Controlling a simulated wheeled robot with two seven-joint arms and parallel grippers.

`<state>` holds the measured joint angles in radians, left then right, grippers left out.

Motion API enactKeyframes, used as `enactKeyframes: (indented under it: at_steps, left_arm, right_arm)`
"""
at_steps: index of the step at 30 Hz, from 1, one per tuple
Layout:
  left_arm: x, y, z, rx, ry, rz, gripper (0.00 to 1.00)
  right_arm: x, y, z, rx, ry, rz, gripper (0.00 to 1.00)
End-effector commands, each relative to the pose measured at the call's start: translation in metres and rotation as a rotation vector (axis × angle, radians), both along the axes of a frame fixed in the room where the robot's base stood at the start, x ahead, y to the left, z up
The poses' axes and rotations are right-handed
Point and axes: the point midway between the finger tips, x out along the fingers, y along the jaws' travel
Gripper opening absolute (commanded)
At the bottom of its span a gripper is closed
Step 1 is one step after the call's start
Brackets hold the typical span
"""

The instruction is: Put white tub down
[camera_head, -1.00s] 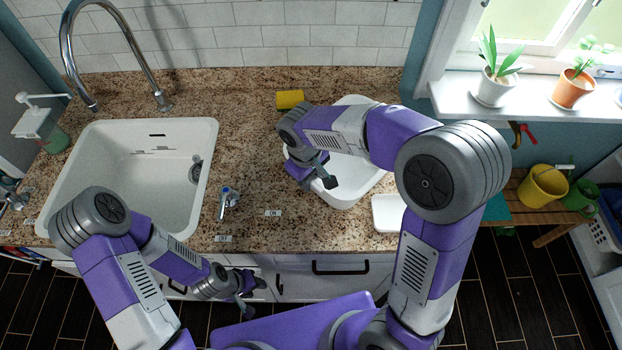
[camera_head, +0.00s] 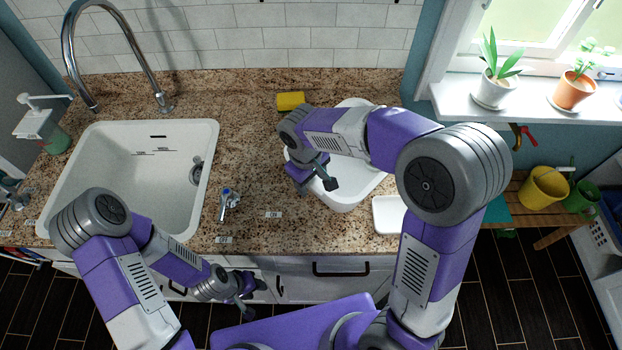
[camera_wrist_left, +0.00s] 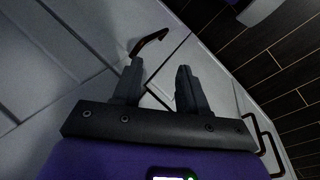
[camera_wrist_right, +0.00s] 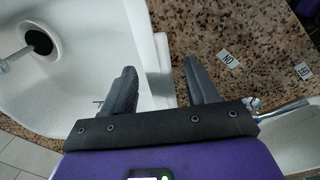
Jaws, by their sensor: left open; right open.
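The white tub (camera_head: 347,199) stands on the speckled counter right of the sink, partly hidden under my right arm. It also shows at the left of the right wrist view (camera_wrist_right: 75,105), where a dark round spot (camera_wrist_right: 38,40) shows inside it. My right gripper (camera_head: 318,188) is at the tub's left rim. Its fingers are open, one over the tub's inside and one over the counter; I cannot tell whether they touch the rim. My left gripper (camera_head: 252,297) is open and empty, low in front of the cabinet doors (camera_wrist_left: 60,85).
The white sink (camera_head: 130,185) with its tall tap is at the left. A small blue-tipped valve (camera_head: 229,202) and labels sit between sink and tub. A yellow sponge (camera_head: 291,101) lies behind. A white dish (camera_head: 388,214) is right of the tub.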

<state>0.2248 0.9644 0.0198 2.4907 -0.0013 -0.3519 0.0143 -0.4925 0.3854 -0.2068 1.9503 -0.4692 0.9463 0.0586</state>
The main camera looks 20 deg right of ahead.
Motion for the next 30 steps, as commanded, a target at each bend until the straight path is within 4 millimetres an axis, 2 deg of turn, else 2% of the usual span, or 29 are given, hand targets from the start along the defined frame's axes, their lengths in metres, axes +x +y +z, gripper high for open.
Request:
enactKeyframes:
  at_steps: [9, 15, 21, 30]
  left_arm:
    - [0.000, 0.000, 0.015, 0.000, 0.000, 0.000, 0.43]
    - [0.000, 0.000, 0.021, 0.000, 0.000, 0.000, 0.43]
    - [0.000, 0.000, 0.023, 0.000, 0.000, 0.000, 0.43]
    - [0.000, 0.000, 0.023, 0.000, 0.000, 0.000, 0.43]
  right_arm:
    - [-0.003, 0.008, 0.068, 0.003, -0.006, 0.002, 0.58]
    - [-0.005, 0.011, 0.101, 0.002, -0.003, 0.000, 0.58]
    - [-0.007, 0.013, 0.114, 0.002, -0.001, 0.001, 0.58]
    - [-0.007, 0.012, 0.114, 0.000, -0.001, 0.001, 0.58]
